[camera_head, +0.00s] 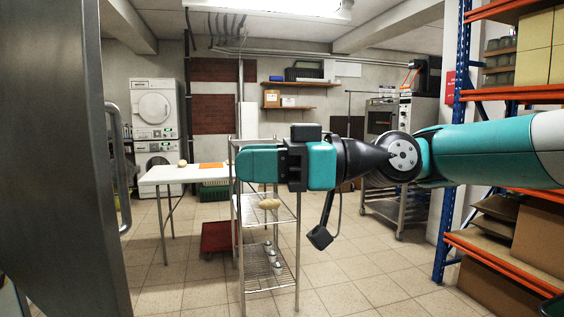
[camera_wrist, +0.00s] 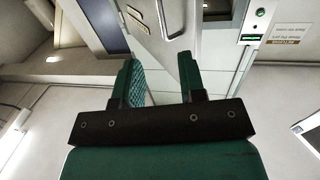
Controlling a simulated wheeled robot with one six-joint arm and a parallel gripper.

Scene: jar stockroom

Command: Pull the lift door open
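A tall grey metal door (camera_head: 55,160) fills the left of the head view. Its upright bar handle (camera_head: 120,165) stands on the side facing the room. My gripper (camera_head: 240,163) is teal, points left and is level with the handle, apart from it. In the wrist view, my gripper (camera_wrist: 158,78) has its two fingers well apart with nothing between them. A metal bar handle (camera_wrist: 166,20) on a pale door panel (camera_wrist: 155,45) shows beyond the fingertips, near the top edge. I cannot tell whether the door is fully closed.
A wire shelf rack (camera_head: 268,225) stands below and behind my gripper. A white table (camera_head: 185,174) is farther back, left of centre. An orange and blue rack (camera_head: 461,130) stands at right. A control panel (camera_wrist: 257,22) is beside the door. Tiled floor is open at centre right.

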